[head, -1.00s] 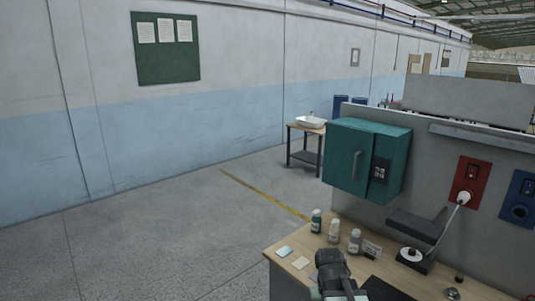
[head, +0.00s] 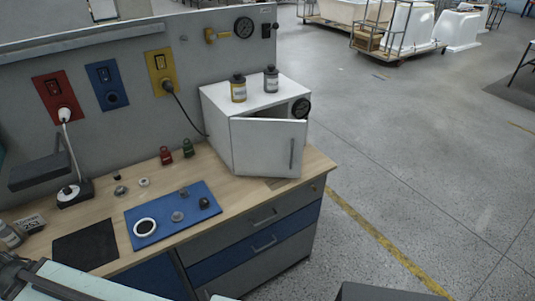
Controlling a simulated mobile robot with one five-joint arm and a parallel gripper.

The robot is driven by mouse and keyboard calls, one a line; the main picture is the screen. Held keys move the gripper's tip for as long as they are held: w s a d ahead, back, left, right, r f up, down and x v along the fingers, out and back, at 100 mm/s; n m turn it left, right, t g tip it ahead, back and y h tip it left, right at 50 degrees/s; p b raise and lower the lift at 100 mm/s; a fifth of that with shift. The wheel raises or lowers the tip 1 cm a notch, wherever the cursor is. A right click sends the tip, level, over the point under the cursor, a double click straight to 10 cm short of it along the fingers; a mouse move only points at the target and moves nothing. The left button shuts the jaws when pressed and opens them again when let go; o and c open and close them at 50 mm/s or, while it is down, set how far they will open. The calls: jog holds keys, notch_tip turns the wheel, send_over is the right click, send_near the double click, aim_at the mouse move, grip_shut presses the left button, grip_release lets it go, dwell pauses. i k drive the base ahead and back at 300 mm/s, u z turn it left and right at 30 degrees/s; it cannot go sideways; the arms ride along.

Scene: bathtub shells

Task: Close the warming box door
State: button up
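The warming box (head: 217,130) is a white cabinet at the right end of the workbench. Its white door (head: 262,146) stands partly open, with a dark gap along its top edge. The door appears hinged at the left, and its grey vertical handle (head: 292,153) is near the free right edge. A round black dial sits by the box's right side. Pale and dark parts of my own arm show at the lower left, well away from the box. I cannot make out my gripper's fingers.
Two bottles (head: 238,88) stand on the box. Open floor (head: 420,170) lies to the right.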

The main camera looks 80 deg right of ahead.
aim_at(264, 147)
jog(key=z, duration=1.15)
jog(key=k, duration=1.4)
jog(key=z, duration=0.35)
jog(key=i, duration=1)
jog(key=u, duration=0.05)
